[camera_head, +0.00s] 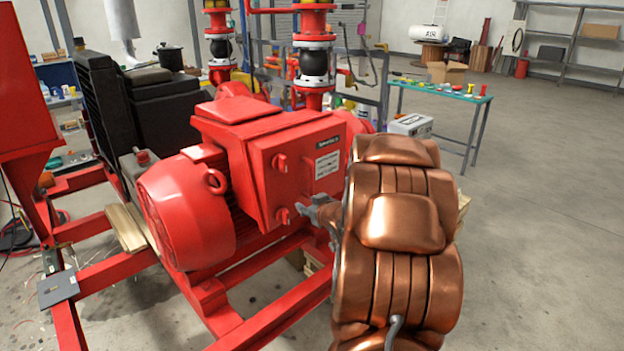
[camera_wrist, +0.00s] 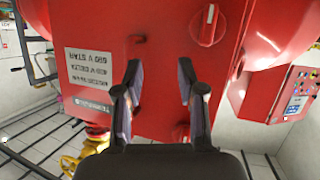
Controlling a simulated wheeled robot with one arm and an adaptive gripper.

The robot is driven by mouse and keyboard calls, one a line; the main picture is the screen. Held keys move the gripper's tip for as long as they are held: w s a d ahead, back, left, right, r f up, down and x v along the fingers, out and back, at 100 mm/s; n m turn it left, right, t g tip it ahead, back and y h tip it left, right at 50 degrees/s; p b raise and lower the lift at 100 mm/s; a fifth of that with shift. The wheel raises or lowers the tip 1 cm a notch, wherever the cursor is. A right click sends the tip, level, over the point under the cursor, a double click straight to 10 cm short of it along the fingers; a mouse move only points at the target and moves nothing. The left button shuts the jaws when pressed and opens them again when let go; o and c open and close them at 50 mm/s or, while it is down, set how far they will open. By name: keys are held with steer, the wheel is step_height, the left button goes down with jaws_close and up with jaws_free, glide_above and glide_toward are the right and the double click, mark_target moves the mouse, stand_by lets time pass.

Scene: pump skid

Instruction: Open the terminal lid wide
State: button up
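The terminal lid (camera_head: 300,165) is the red front panel of the box on top of the red motor. It looks closed against the box. In the wrist view the lid (camera_wrist: 100,30) appears upside down, with one knob (camera_wrist: 208,25) at the top. My gripper (camera_head: 305,209) is in front of the lid's lower part, right of the lower knob. In the wrist view my gripper (camera_wrist: 160,78) is open with nothing between its fingers.
The rounded red motor end (camera_head: 188,215) bulges left of the box, above the red skid frame (camera_head: 280,308). Red pipes with black joints (camera_head: 315,65) stand behind. A green-topped table (camera_head: 440,92) stands at the back right. The floor on the right is clear.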

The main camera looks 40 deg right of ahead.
mark_target(313, 182)
steer(key=s+d+r+t, duration=0.2)
steer(key=d+r+t, duration=0.1)
steer(key=d+t, duration=0.1)
steer(key=shift+y, duration=0.4)
steer(key=shift+d+p+x, duration=0.15)
steer(key=shift+p+x, duration=0.8)
steer(key=shift+x, duration=0.85)
steer(key=shift+d+p+x, duration=0.1)
steer(key=shift+p+x, duration=0.85)
steer(key=shift+x, duration=0.9)
steer(key=shift+r, duration=0.1)
jaws_close()
